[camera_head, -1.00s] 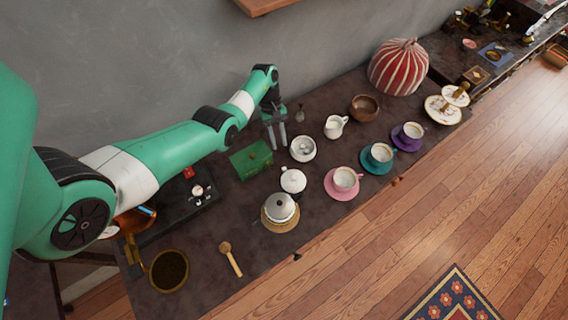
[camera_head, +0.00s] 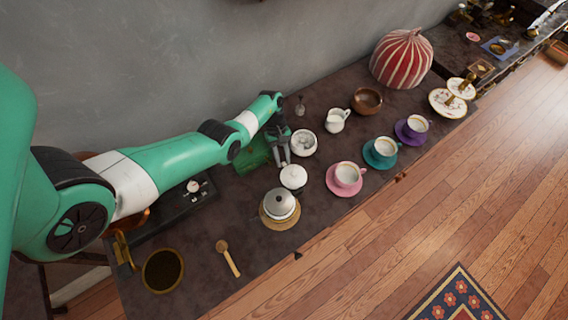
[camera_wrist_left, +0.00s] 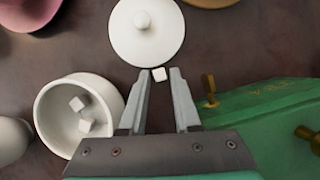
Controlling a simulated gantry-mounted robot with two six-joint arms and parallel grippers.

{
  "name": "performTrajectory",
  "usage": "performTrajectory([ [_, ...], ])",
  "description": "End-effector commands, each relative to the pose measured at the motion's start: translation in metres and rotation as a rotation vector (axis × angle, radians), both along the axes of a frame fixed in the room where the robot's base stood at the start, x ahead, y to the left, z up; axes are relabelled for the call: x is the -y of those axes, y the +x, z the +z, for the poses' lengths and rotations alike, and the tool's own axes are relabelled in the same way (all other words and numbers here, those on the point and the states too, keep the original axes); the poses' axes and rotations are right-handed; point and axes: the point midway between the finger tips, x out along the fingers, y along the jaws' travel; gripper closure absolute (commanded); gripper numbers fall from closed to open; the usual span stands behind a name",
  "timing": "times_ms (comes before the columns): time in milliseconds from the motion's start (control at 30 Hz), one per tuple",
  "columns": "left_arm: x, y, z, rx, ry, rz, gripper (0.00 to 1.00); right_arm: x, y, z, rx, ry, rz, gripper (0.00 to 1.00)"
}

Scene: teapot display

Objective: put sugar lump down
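My left gripper (camera_wrist_left: 161,73) points down with its fingers apart. A white sugar lump (camera_wrist_left: 159,75) shows between the fingertips in the left wrist view, with a thin gap at each side. In the head view the gripper (camera_head: 283,163) is just behind that pot (camera_head: 293,177), and the lump is not discernible. The white sugar bowl (camera_wrist_left: 76,148) holds lumps (camera_wrist_left: 79,103). My right gripper is out of view.
A green box (camera_wrist_left: 262,118) stands close beside the gripper. Pink (camera_head: 347,176), teal (camera_head: 381,153) and purple (camera_head: 412,130) cup sets stand to the right. Bare dark tabletop lies between the pot and the pink set.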

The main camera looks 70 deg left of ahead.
Motion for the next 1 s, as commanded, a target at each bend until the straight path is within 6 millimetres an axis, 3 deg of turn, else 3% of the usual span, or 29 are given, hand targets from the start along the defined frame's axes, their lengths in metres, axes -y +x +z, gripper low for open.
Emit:
performTrajectory([
  [67, 0.0, 0.0, 0.001, 0.0, 0.0, 0.0, 0.69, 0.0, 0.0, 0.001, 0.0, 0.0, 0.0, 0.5],
  [233, 0.0, 0.0, 0.001, 0.0, 0.0, 0.0, 1.0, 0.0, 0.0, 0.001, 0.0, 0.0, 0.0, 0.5],
  [667, -0.001, 0.0, 0.005, 0.001, 0.001, 0.0, 1.0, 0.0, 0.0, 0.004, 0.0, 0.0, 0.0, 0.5],
  [767, -0.001, 0.0, 0.019, 0.002, 0.002, 0.0, 1.0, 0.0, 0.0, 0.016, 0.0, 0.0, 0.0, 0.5],
  [1000, -0.001, 0.001, 0.076, 0.003, 0.002, 0.0, 1.0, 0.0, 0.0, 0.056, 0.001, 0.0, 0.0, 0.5],
])
